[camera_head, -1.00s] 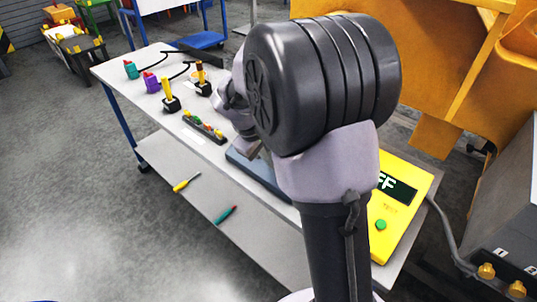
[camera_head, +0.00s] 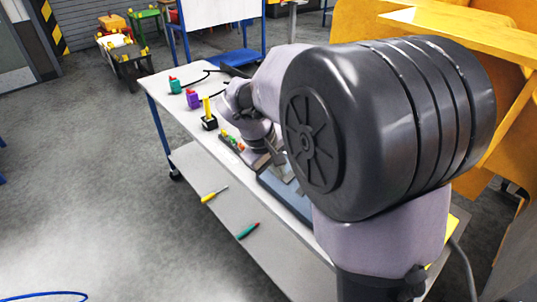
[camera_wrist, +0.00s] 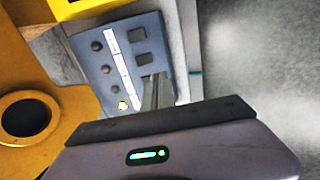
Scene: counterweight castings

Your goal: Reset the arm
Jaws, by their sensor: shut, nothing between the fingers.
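My gripper (camera_wrist: 155,88) shows in the wrist view as two thin grey fingers held together with nothing between them. They point toward a blue-grey panel (camera_wrist: 115,62) with round and square openings and a white label strip. Whether the fingertips touch the panel cannot be told. In the head view my arm is folded across the right side, and its gripper end is low over the blue-grey panel (camera_head: 283,196) on the workbench (camera_head: 184,126), partly hidden by the arm.
Teal (camera_head: 175,86) and purple (camera_head: 194,99) handled items and a yellow-handled tool in a black base (camera_head: 208,122) stand on the bench. Two screwdrivers, yellow (camera_head: 209,197) and green (camera_head: 247,231), lie on the lower shelf. An orange casting (camera_wrist: 70,125) is close by.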

